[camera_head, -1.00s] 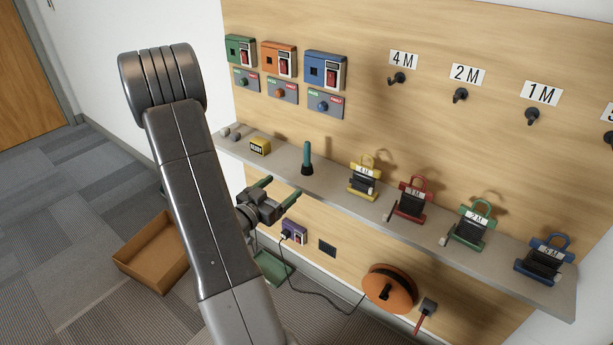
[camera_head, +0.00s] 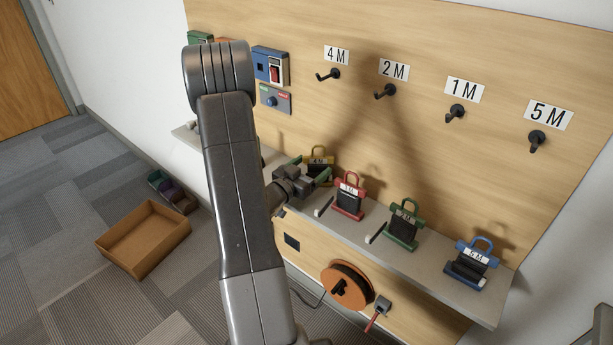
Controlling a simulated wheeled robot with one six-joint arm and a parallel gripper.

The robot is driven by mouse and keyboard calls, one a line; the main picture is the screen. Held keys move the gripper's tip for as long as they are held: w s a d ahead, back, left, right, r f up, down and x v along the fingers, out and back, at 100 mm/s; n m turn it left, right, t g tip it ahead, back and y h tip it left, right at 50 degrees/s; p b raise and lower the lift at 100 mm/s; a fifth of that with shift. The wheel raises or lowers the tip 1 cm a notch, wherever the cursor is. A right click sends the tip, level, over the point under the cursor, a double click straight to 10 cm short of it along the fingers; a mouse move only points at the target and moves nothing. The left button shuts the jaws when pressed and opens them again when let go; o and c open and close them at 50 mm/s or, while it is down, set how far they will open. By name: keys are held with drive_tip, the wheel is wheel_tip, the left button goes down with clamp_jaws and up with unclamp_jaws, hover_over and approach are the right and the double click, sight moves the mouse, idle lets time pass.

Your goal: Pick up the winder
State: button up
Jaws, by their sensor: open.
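Several winders with handle loops stand on the grey shelf (camera_head: 415,248): a yellow one (camera_head: 319,154), a red one (camera_head: 348,193), a green one (camera_head: 403,222) and a blue one (camera_head: 472,262). The task does not say which winder it means. My gripper (camera_head: 311,168) is open, with green-tipped fingers, just in front of the yellow winder. It hides the lower part of that winder. I cannot tell whether the fingers touch it. The red winder stands just to the right of the gripper; the green and blue ones are farther right.
Above the shelf, a wooden panel carries black hooks labelled 4M (camera_head: 330,74), 2M (camera_head: 386,91), 1M (camera_head: 456,112) and 5M (camera_head: 537,140). An orange reel (camera_head: 345,286) is below the shelf. An open cardboard box (camera_head: 143,238) lies on the floor at left. My arm hides the shelf's left part.

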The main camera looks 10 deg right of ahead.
sight(310, 165)
drive_tip(key=shift+c, duration=0.4)
drive_tip(key=c, duration=1)
drive_tip(key=shift+r, duration=0.1)
wheel_tip(310, 165, up, 10)
drive_tip(key=shift+f+p, duration=0.1)
drive_tip(key=shift+p, duration=0.35)
